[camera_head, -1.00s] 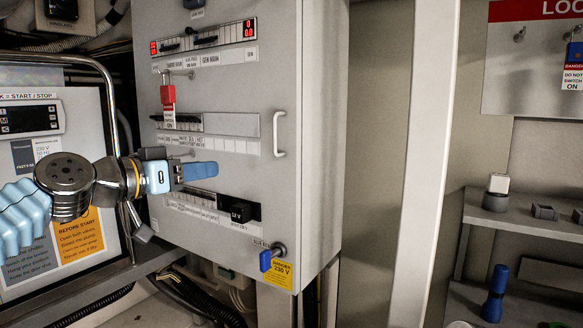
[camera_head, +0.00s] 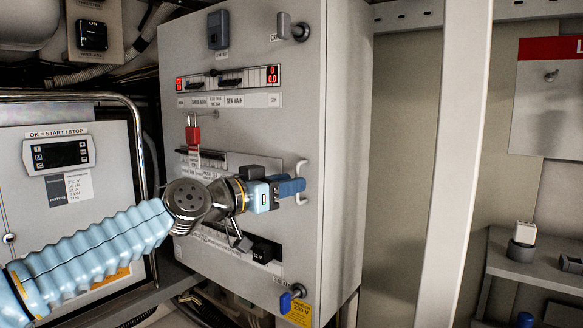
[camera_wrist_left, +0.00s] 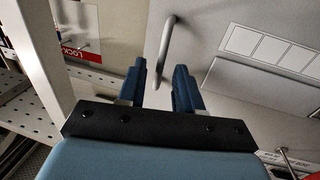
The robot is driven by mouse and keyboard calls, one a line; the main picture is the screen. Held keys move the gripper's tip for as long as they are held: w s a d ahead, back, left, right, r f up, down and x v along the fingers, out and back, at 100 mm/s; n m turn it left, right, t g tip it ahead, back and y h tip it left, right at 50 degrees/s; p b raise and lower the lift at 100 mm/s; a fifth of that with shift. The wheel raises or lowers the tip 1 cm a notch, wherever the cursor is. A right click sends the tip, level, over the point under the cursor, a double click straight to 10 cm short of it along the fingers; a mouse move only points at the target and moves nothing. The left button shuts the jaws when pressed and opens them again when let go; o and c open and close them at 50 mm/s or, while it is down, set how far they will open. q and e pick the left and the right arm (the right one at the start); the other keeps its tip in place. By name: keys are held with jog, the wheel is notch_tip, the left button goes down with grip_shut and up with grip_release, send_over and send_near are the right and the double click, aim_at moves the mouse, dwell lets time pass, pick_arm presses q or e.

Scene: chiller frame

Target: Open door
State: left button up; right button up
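The door is the grey front panel (camera_head: 240,130) of a cabinet, and it stands shut. Its pale vertical bar handle (camera_head: 301,171) is near the panel's right edge. My left gripper (camera_head: 296,187) is at the handle's lower part, and its blue fingers hide some of it. In the left wrist view the handle (camera_wrist_left: 165,45) runs upward just beyond the fingertips of the left gripper (camera_wrist_left: 160,75). The fingers are apart with a gap between them, in line with the handle's lower end. I cannot tell whether they touch it. My right gripper is not in view.
A blue key-like knob (camera_head: 287,300) sits low on the panel, and a grey latch (camera_head: 292,28) is at its top right. A red padlock (camera_head: 193,135) hangs on the panel. A pale upright post (camera_head: 455,160) and a shelf (camera_head: 530,268) stand to the right.

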pick_arm(q)
jog(key=shift+w+d, duration=0.5)
jog(key=shift+d, duration=0.05)
grip_shut()
dwell(1.1)
